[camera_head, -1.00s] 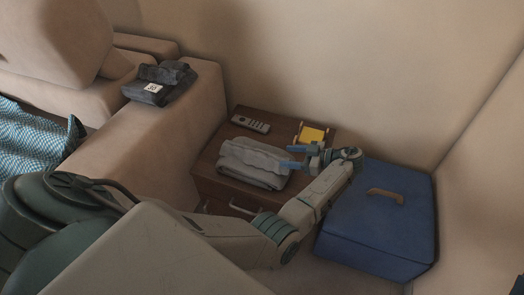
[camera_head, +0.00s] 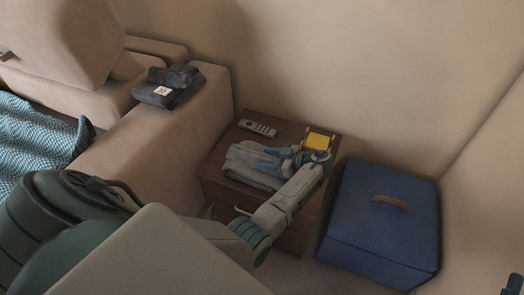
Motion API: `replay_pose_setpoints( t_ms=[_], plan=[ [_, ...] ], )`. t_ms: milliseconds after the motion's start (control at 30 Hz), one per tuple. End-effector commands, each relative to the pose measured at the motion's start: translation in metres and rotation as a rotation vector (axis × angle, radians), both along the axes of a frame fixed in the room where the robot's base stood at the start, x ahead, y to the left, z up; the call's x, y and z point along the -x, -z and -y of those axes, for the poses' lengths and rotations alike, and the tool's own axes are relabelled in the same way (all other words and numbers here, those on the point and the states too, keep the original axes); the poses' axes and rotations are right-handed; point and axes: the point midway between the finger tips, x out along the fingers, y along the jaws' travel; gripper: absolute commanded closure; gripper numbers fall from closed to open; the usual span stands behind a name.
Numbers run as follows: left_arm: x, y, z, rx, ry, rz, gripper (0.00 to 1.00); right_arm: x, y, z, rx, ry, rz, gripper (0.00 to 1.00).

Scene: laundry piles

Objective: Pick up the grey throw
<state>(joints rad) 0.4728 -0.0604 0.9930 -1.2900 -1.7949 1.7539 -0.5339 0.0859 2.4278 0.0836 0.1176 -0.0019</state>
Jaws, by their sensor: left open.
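The grey throw (camera_head: 240,163) lies folded on top of the brown wooden nightstand (camera_head: 293,131). My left gripper (camera_head: 263,159) is open, its blue fingers pointing left over the throw. The fingers overlap the throw in the picture; I cannot tell whether they touch it. My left gripper and wrist hide the throw's right part. A small dark piece at the bottom right corner may be my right gripper (camera_head: 514,285), mostly cut off by the frame.
A grey remote (camera_head: 258,128) and a yellow object (camera_head: 319,140) are on the nightstand's back. A blue box (camera_head: 380,235) with a tan handle stands at right. Dark folded cloth (camera_head: 167,86) with a white tag lies on the sofa arm (camera_head: 195,140). Blue patterned fabric (camera_head: 35,145) is at left.

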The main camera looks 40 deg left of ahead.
Motion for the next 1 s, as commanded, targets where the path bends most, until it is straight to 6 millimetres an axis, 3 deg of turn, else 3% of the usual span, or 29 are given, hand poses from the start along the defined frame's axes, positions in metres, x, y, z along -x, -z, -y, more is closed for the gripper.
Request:
replay_pose_setpoints(
  t_ms=[67, 333, 867, 1000],
  plan=[
    [0.0, 0.0, 0.0, 0.0, 0.0, 0.0, 0.49, 0.0, 0.0, 0.0, 0.0, 0.0, 0.0, 0.64],
    [0.0, 0.0, 0.0, 0.0, 0.0, 0.0, 1.0, 0.0, 0.0, 0.0, 0.0, 0.0, 0.0, 0.64],
    [-0.001, -0.007, 0.001, -0.001, 0.0, 0.003, 1.0, -0.001, 0.001, 0.0, -0.001, -0.001, -0.015, 0.64],
    [-0.001, -0.02, 0.001, -0.001, 0.0, 0.003, 1.0, -0.001, 0.019, 0.0, -0.007, -0.003, -0.114, 0.64]
  ],
)
